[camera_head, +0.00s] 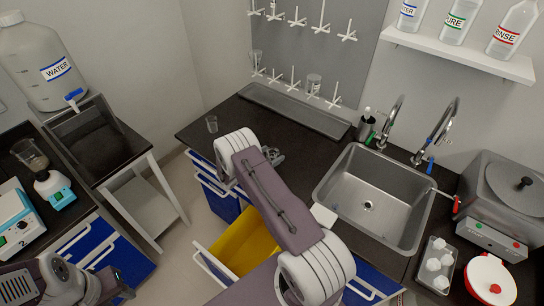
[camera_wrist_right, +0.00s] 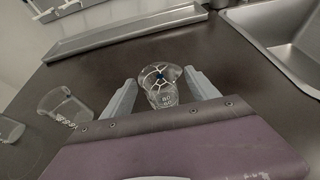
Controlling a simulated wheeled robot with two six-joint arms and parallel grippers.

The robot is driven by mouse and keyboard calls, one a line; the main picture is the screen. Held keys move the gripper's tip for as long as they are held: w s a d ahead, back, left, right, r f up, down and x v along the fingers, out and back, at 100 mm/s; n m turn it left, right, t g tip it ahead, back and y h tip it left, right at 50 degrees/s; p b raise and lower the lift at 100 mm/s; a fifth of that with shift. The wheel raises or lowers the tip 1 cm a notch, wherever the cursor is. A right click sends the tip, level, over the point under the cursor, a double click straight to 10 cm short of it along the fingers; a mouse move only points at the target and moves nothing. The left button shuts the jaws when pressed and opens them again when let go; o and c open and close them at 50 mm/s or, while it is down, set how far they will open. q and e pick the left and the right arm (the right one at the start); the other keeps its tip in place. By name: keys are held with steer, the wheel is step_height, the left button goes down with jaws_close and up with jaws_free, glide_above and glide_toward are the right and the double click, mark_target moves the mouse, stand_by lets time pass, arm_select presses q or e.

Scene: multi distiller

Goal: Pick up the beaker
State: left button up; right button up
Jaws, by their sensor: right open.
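A small clear glass beaker (camera_wrist_right: 161,92) with white markings stands on the dark counter in the right wrist view. My right gripper (camera_wrist_right: 160,82) is open, with one grey finger on each side of this beaker and a gap visible on both sides. In the head view my right gripper (camera_head: 273,156) is low over the counter, partly hidden by my arm, and the beaker there is hard to make out. A second clear beaker (camera_wrist_right: 63,106) is to the left in the wrist view. My left gripper (camera_head: 112,286) is at the lower left; its jaws are unclear.
More glass (camera_wrist_right: 9,129) shows at the wrist view's left edge. A glass (camera_head: 212,124) stands near the counter's left end. A metal drip tray (camera_head: 295,108) runs along the wall. A sink (camera_head: 375,200) is to the right. An open yellow drawer (camera_head: 243,246) juts out below the counter.

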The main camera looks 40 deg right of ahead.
steer(key=shift+w+d+f, duration=0.2)
steer(key=shift+d+f, duration=0.1)
steer(key=shift+d, duration=0.25)
steer(key=shift+s+a+r, duration=0.1)
steer(key=shift+a, duration=0.05)
steer(key=c, duration=1.5)
steer(key=shift+o, duration=0.2)
steer(key=r, duration=0.3)
steer(key=r+b, duration=0.1)
steer(key=shift+s+d+r, duration=0.2)
steer(key=shift+s+r, duration=0.1)
steer(key=shift+s, duration=0.1)
steer(key=s+d+r+b, duration=0.1)
steer(key=s+d+r, duration=0.1)
steer(key=s+r, duration=0.4)
steer(key=s, duration=0.4)
steer(key=shift+s+d+r, duration=0.2)
steer(key=shift+d, duration=0.2)
